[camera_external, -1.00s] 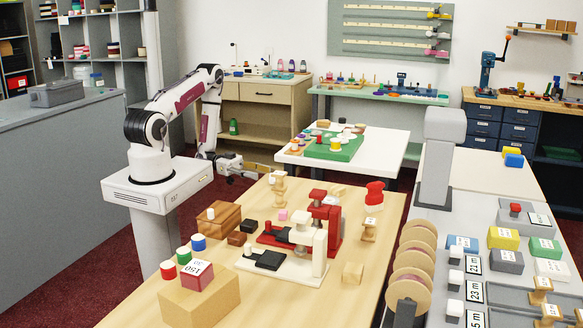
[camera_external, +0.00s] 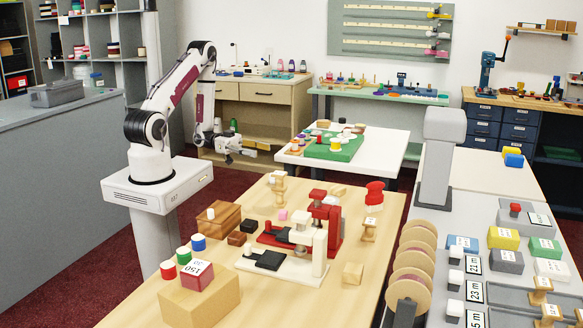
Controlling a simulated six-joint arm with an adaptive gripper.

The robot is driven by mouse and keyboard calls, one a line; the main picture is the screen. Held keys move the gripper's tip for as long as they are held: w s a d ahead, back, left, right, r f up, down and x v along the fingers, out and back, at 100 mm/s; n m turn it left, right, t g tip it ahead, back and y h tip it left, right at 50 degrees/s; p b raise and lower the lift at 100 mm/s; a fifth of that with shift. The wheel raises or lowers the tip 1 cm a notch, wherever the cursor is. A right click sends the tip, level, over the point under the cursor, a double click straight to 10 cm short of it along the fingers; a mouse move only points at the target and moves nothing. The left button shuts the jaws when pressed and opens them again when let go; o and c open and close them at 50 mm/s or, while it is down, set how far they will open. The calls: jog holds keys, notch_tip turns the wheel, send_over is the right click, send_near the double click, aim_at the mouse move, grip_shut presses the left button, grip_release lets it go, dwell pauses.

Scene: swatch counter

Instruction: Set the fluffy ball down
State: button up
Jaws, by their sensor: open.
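My gripper (camera_external: 250,150) is open, off the left edge of the white table and above the floor, beyond the far left corner of the wooden table. I see nothing between its fingers, though it is small in this view. I cannot make out a fluffy ball anywhere; several small round pieces lie on and around the green board (camera_external: 345,150) on the white table (camera_external: 385,150), too small to identify.
The wooden table (camera_external: 345,300) holds a red press (camera_external: 325,215), a white press (camera_external: 315,255), a wooden block (camera_external: 200,300) and small coloured pieces. A grey counter (camera_external: 470,215) with spools stands at the right. Dark red floor shows between the tables.

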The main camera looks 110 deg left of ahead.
notch_tip(320, 180, up, 10)
jog(key=w+a+f+m+g+y, duration=0.7)
jog(key=w+a+f+m+g, duration=0.2)
jog(key=w+a+g, duration=0.2)
jog(key=s+d+r+m+g, duration=0.1)
jog(key=d+r+m+g, duration=0.25)
jog(key=d, duration=0.45)
jog(key=s+d+r+m+g, duration=0.2)
jog(key=d+r+g, duration=0.25)
jog(key=d, duration=0.25)
notch_tip(320, 180, down, 10)
jog(key=shift+t+y, duration=0.3)
dwell(1.0)
